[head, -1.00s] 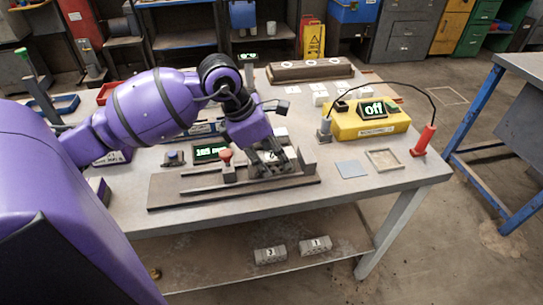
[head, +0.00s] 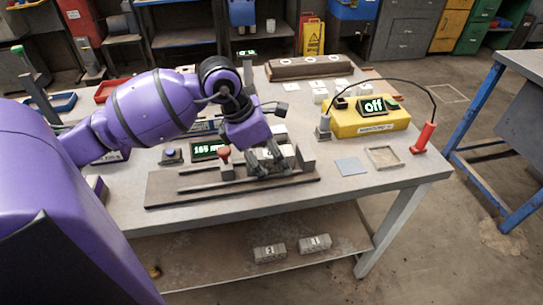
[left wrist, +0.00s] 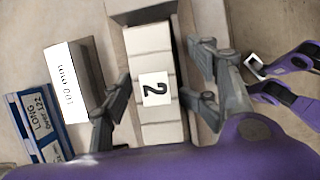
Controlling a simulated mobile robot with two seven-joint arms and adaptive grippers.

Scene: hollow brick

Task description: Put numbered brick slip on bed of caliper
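The brick slip (left wrist: 152,114) is pale grey with a white label reading 2. It lies lengthwise between my left gripper's (left wrist: 155,92) fingers in the left wrist view. The fingers stand apart along its long sides; any slim gap is hard to see. In the head view, my left gripper (head: 268,160) is low over the caliper (head: 165,190), a dark bed on the bench with an upright end block (head: 308,157) and a red-knobbed slider (head: 225,168). The slip (head: 288,152) is partly hidden there by the fingers.
A green-lit readout (head: 209,149) stands behind the caliper. A yellow tester (head: 368,122) showing "off", a red probe (head: 424,138), a blue-grey square (head: 351,168) and a shallow tray (head: 384,157) are at right. Two numbered bricks (head: 270,253) lie on the lower shelf.

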